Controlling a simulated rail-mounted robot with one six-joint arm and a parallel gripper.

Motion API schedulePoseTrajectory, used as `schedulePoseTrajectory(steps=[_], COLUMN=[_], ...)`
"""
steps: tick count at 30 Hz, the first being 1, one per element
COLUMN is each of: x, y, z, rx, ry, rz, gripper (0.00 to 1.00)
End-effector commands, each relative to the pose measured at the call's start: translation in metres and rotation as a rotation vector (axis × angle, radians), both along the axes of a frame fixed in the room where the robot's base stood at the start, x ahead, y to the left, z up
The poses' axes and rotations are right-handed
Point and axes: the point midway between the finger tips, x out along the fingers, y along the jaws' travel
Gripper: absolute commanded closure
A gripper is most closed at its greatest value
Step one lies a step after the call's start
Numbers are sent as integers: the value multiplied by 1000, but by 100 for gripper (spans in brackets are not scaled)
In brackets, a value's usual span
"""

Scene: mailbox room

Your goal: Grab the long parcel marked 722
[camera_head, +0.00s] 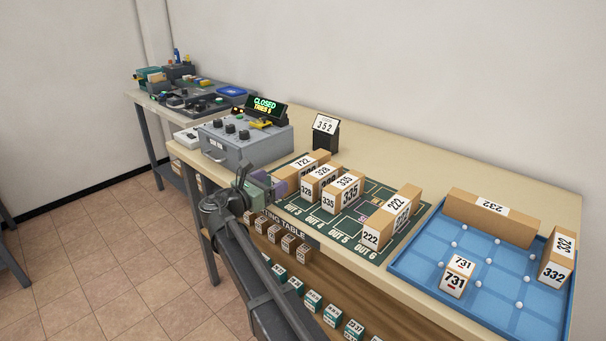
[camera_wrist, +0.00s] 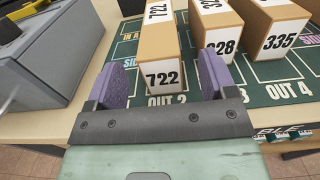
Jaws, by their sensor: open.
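The long brown parcel marked 722 (camera_head: 307,163) lies on the green mat, its long side running back from the mat's front edge. In the wrist view the parcel (camera_wrist: 158,45) shows its 722 end label above the words OUT 2. My gripper (camera_head: 272,185) is at the near end of this parcel; its purple fingers (camera_wrist: 158,72) are open and empty. In the wrist view the near end appears between the fingers, with a gap on each side. I cannot tell whether the fingertips reach past its end face.
Parcel 328 (camera_head: 318,182) and parcel 335 (camera_head: 342,190) stand close to the right. Parcel 222 (camera_head: 392,219) is further right. A grey control box (camera_head: 243,144) stands to the left. A blue tray (camera_head: 412,264) holds parcels 232, 731 and 332.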

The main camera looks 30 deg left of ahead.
Motion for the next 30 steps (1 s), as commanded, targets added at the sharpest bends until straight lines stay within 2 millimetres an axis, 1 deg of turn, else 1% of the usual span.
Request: schedulePoseTrajectory(steps=[5,12,15,19,20,30], x=[8,49,54,54,54,54], y=[-1,-5,-7,-7,-7,-7], z=[0,0,0,0,0,0], rx=[1,1,1,1,1,1], ry=[0,1,1,1,1,1], rz=[0,-1,0,0,0,0], gripper=[22,22,22,22,25,78])
